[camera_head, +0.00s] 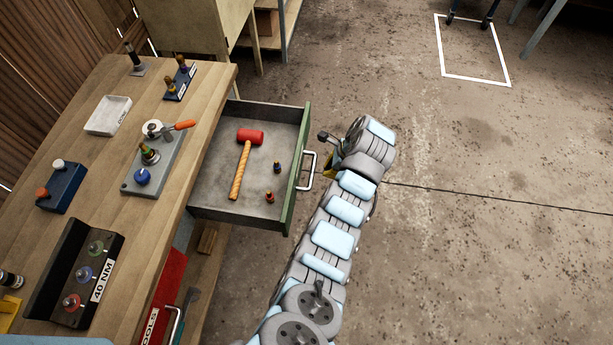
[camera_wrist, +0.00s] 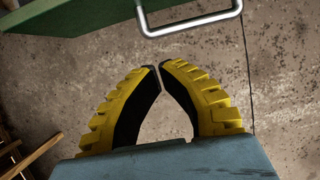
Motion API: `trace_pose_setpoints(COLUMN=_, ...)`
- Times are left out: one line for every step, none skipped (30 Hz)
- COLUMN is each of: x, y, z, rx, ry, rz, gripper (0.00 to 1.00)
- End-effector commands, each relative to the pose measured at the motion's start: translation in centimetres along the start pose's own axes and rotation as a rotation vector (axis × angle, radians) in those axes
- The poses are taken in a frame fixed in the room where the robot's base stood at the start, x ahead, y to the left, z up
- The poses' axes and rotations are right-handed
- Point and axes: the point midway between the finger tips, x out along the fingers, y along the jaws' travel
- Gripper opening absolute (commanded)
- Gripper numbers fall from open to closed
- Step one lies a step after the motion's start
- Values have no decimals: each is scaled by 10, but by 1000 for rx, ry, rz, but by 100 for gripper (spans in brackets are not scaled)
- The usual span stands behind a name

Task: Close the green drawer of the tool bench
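The green drawer (camera_head: 297,178) of the tool bench (camera_head: 205,95) stands pulled out, its green front facing right. Its silver handle (camera_head: 310,172) sits on that front. In the wrist view the green front (camera_wrist: 70,18) and the handle (camera_wrist: 192,24) show at the top edge. My gripper (camera_wrist: 159,67) has yellow-backed black fingers with their tips together and nothing between them. It appears apart from the handle. In the head view my gripper (camera_head: 330,168) is just right of the handle, mostly hidden by my arm.
On the bench top are a white tray (camera_head: 108,115), a grey plate with tools (camera_head: 155,165) and a 40 NM rack (camera_head: 85,275). The floor (camera_head: 470,200) to the right is clear.

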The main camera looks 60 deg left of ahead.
Motion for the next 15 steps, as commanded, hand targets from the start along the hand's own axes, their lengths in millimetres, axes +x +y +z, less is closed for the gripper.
trace_pose_setpoints(x=0, y=1, z=2, rx=0, ry=-1, rz=7, gripper=0)
trace_pose_setpoints(x=2, y=1, z=2, rx=0, ry=-2, rz=9, gripper=0)
trace_pose_setpoints(x=5, y=2, z=2, rx=1, ry=-2, rz=10, gripper=0)
trace_pose_setpoints(x=8, y=2, z=2, rx=1, ry=-2, rz=10, gripper=0)
trace_pose_setpoints(x=11, y=2, z=2, rx=1, ry=-2, rz=10, gripper=0)
trace_pose_setpoints(x=17, y=2, z=1, rx=1, ry=-2, rz=10, gripper=0)
trace_pose_setpoints(x=21, y=2, z=1, rx=2, ry=-2, rz=11, gripper=0)
trace_pose_setpoints(x=26, y=2, z=1, rx=2, ry=-2, rz=12, gripper=0)
trace_pose_setpoints(x=31, y=2, z=1, rx=2, ry=-2, rz=12, gripper=0)
trace_pose_setpoints(x=35, y=2, z=1, rx=1, ry=-1, rz=10, gripper=0)
trace_pose_setpoints(x=39, y=1, z=1, rx=1, ry=0, rz=8, gripper=0)
trace_pose_setpoints(x=44, y=1, z=1, rx=1, ry=0, rz=7, gripper=0)
trace_pose_setpoints(x=49, y=2, z=1, rx=1, ry=-1, rz=9, gripper=0)
trace_pose_setpoints(x=54, y=2, z=1, rx=1, ry=-1, rz=11, gripper=0)
trace_pose_setpoints(x=58, y=2, z=1, rx=0, ry=-1, rz=11, gripper=0)
